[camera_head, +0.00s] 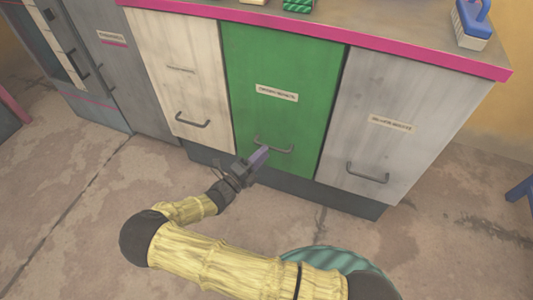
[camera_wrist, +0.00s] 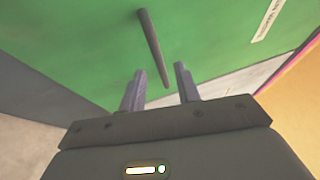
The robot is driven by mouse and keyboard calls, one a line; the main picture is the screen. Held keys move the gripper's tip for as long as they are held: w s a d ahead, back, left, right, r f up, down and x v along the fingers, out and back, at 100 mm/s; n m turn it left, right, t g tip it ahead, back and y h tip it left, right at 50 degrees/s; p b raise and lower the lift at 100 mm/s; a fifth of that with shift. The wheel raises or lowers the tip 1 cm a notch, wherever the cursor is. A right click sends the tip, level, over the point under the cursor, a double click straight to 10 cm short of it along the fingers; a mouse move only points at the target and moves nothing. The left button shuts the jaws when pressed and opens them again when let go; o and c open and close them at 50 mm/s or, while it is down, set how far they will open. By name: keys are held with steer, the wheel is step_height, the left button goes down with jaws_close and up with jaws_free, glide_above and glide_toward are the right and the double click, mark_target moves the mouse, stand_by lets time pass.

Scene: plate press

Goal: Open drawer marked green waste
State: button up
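The green drawer (camera_head: 283,75) with a white label (camera_head: 277,93) is in the middle of the cabinet front in the head view, and it is closed. Its dark bar handle (camera_head: 287,150) is low on the front. In the wrist view the handle (camera_wrist: 152,47) crosses the green panel (camera_wrist: 85,35) at a slant. My gripper (camera_head: 262,155) is at the handle's left end in the head view. In the wrist view my gripper (camera_wrist: 160,88) is open, its two fingers apart with nothing held. The handle's lower end shows just beyond and between the fingertips; contact cannot be told.
A cream drawer (camera_head: 185,70) is on the left and a grey drawer (camera_head: 385,110) on the right, each with a handle. The counter's pink edge (camera_head: 340,38) runs above. A blue brush (camera_head: 473,25) and a green object (camera_head: 298,5) lie on top. The floor (camera_head: 90,210) in front is open.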

steer(key=x, duration=0.2)
steer(key=shift+w+d+r+b, duration=0.1)
steer(key=shift+w+d+b, duration=0.15)
steer(key=shift+d+b, duration=0.1)
jaws_close()
